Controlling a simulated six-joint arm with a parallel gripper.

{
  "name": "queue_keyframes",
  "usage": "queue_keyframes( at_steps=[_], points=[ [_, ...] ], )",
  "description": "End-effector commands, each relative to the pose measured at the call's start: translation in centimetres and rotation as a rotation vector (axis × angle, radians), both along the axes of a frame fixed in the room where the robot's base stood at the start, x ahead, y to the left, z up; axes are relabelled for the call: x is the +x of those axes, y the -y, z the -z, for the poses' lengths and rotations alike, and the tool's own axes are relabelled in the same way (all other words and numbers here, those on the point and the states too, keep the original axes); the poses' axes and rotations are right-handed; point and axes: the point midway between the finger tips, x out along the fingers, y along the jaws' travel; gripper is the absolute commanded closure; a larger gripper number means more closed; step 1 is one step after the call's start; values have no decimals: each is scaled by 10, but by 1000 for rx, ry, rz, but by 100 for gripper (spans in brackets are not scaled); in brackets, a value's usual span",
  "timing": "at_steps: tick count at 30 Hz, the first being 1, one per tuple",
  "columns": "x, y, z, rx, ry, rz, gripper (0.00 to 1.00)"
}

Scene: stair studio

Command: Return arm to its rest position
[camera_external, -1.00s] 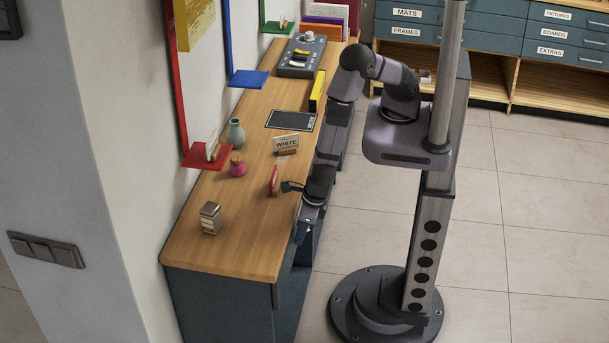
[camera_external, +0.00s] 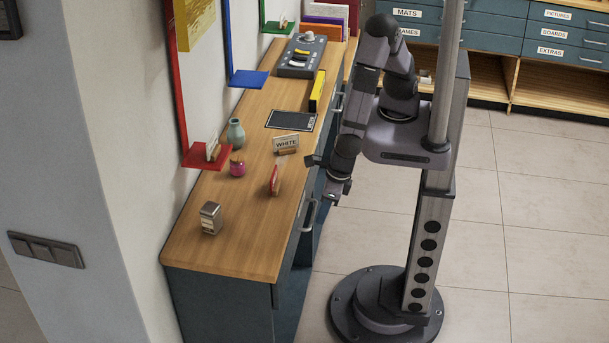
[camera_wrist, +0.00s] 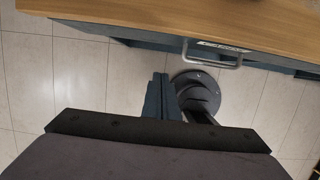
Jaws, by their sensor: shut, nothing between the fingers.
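My gripper (camera_external: 312,161) is at the right edge of the wooden bench, beside the drawer fronts, with the arm bent and drawn in near its column. Its fingers are small in the external view. In the wrist view the two blue-grey fingers (camera_wrist: 160,98) are together, with nothing between them. The floor, my round base and the bench edge show beyond them.
The wooden bench (camera_external: 245,235) holds a red upright piece (camera_external: 274,180), a WHITE sign (camera_external: 286,143), a pink jar (camera_external: 237,168), a vase (camera_external: 236,134) and a small box (camera_external: 210,218). A drawer handle (camera_external: 308,215) sticks out; it also shows in the wrist view (camera_wrist: 213,63). Floor at right is clear.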

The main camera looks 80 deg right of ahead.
Motion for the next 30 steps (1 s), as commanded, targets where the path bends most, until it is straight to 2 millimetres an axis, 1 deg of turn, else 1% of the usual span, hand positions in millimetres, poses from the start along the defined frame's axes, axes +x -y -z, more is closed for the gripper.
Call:
queue_keyframes(
  at_steps=[8, 11, 14, 17, 20, 21, 23, 24, 26, 27, 29, 30],
  points=[
    [0, 1, -2, 0, -1, 4, 100],
    [7, 7, -6, 7, -3, 61, 100],
    [22, 22, -13, 26, -7, 197, 100],
    [43, 50, -25, 56, -14, 428, 100],
    [66, 89, -39, 96, -20, 742, 100],
    [73, 107, -46, 115, -22, 882, 100],
    [82, 135, -55, 143, -25, 1101, 100],
    [86, 154, -61, 162, -26, 1249, 100],
    [90, 181, -69, 189, -26, 1469, 100],
    [91, 198, -74, 208, -25, 1615, 100],
    [89, 224, -81, 235, -24, 1833, 100],
    [87, 239, -85, 254, -22, 1978, 100]
  ],
)
